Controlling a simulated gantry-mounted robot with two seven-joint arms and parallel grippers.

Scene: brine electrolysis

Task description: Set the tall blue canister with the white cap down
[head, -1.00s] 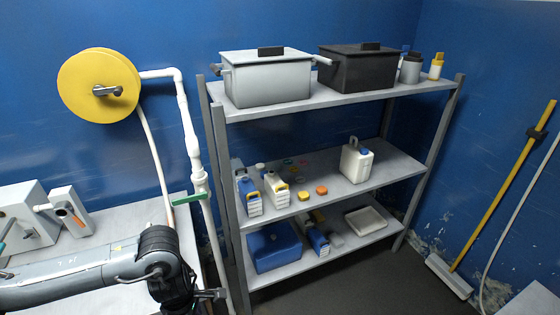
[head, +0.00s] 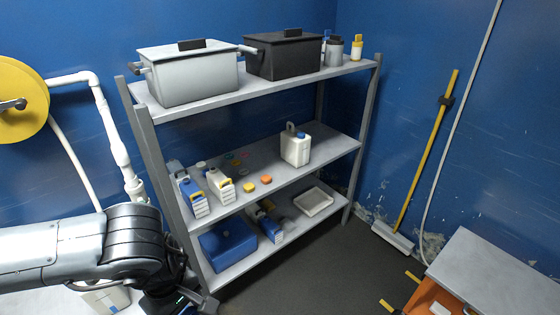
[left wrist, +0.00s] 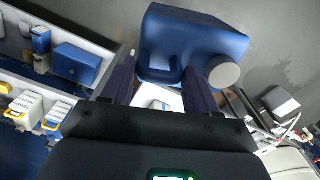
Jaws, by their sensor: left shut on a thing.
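The blue canister (left wrist: 190,45) with a white cap (left wrist: 225,75) shows large at the top of the left wrist view. My left gripper (left wrist: 162,78) is shut on its handle side, with one dark finger on either side. The cap points toward the lower right of that picture. Grey floor shows behind the canister. In the head view my left arm comes in at the lower left, and the held canister cannot be made out there. My right gripper is in neither current view.
A grey shelf rack (head: 150,160) stands ahead, with pots on top, small bottles and a white jug (head: 295,148) in the middle, and a blue box (head: 228,245) with other containers below. A grey-topped cabinet (head: 490,265) stands at right. Open floor (head: 345,270) lies between.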

